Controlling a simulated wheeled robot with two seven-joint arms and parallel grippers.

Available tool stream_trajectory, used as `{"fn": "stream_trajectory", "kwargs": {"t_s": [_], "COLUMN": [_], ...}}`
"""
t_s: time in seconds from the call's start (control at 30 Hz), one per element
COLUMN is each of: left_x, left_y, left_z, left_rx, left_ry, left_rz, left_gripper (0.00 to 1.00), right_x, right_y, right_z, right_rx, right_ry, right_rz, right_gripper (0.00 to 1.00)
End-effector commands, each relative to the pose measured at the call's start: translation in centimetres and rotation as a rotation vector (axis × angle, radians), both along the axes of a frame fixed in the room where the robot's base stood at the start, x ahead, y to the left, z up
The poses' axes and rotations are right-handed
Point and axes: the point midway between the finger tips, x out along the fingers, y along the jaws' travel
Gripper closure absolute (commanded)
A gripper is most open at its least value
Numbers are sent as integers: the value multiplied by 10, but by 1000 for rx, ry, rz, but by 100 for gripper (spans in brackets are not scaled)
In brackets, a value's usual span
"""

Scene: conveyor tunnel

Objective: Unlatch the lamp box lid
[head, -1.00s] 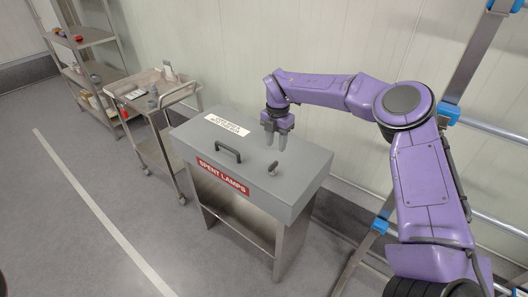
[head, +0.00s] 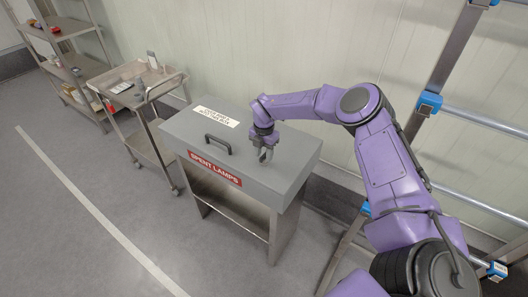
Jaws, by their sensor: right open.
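The lamp box (head: 194,132) is a grey box on a stand, with a red "SPENT LAMPS" label (head: 215,168) on its front. Its grey lid (head: 290,150) is down and carries a black handle (head: 218,144) and a white text label (head: 217,116). My right gripper (head: 266,156) is open, pointing down over the lid to the right of the handle. Its fingers are at the place of the small latch knob. The knob is not clearly visible there, and I cannot tell whether they touch it. My left gripper is out of view.
A steel cart (head: 153,128) with small items on top stands left of the box. A steel shelf (head: 74,80) is farther back left. A metal frame with blue joints (head: 429,103) is on the right. The floor at front left is clear.

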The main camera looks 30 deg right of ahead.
Motion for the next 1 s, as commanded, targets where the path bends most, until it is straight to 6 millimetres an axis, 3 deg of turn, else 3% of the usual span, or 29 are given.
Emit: {"fn": "stream_trajectory", "kwargs": {"t_s": [0.03,0.13,0.17,0.57,1.0], "left_x": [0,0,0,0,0], "left_y": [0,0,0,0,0], "left_z": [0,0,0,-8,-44], "left_rx": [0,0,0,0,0], "left_ry": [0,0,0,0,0], "left_rz": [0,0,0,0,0], "left_gripper": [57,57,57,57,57], "right_x": [0,0,0,0,0], "right_y": [0,0,0,-1,0], "right_z": [0,0,0,-2,-4], "right_rx": [0,0,0,-1,-1], "right_ry": [0,0,0,0,-1], "right_rz": [0,0,0,44,374], "right_gripper": [63,95,100,100,100]}}
